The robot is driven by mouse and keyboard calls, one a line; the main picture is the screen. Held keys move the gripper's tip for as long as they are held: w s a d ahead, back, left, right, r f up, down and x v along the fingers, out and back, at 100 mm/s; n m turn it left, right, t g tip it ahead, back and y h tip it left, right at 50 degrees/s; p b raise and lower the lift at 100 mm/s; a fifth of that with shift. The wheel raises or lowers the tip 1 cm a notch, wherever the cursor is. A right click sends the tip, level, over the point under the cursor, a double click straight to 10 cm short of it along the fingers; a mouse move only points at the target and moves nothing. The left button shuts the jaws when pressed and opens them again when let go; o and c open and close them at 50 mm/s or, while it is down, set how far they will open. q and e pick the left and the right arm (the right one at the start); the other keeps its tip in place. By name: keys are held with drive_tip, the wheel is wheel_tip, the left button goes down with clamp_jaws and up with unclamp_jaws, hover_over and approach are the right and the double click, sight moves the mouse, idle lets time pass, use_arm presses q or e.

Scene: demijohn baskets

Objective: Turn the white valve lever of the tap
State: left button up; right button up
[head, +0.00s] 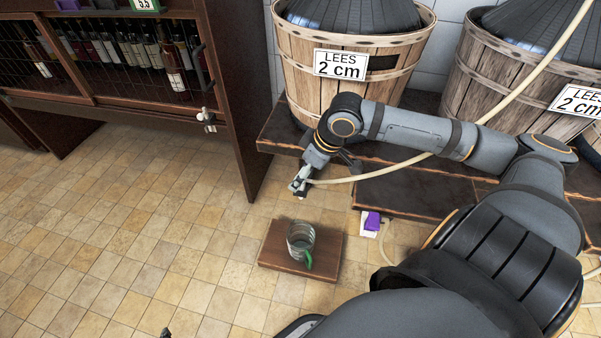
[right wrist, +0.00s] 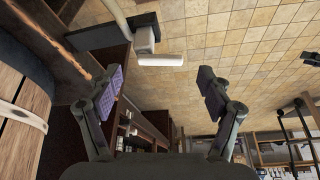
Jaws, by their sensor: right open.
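The tap (right wrist: 146,37) is a pale block at the end of a cream hose (head: 400,163) in the right wrist view. Its white valve lever (right wrist: 162,59) shows as a pale bar beyond the fingertips, towards the top and nearer the left one. My right gripper (right wrist: 170,84) is open, with nothing between its fingers. In the head view the right gripper (head: 299,186) is at the hose end, above the floor in front of the bench; tap and fingers overlap there. Of my left arm, at most a small dark tip shows at the bottom edge.
A metal jug (head: 300,236) with a green handle stands on a wooden board (head: 284,275) below. Baskets (head: 340,95) stand on the dark bench (head: 275,135). A bottle cabinet (head: 228,100) is on the left. A white and purple box (head: 371,222) is at the bench front.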

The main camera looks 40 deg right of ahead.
use_arm(q)
drive_tip(key=w+r+t, duration=0.3)
drive_tip(key=w+r, duration=0.1)
drive_tip(key=r, duration=0.3)
drive_tip(key=w+r+t+b, duration=0.1)
drive_tip(key=w+r+t, duration=0.2)
drive_tip(key=r, duration=0.4)
drive_tip(key=w+a+r+t+b, duration=0.1)
drive_tip(key=w+r+t, duration=0.3)
drive_tip(key=r, duration=0.4)
drive_tip(key=shift+w+t, duration=0.35)
drive_tip(key=shift+t, duration=0.25)
use_arm(e)
drive_tip(key=shift+x, duration=1.1)
use_arm(q)
drive_tip(key=shift+a+r, duration=0.1)
use_arm(e)
drive_tip(key=c, duration=1.2)
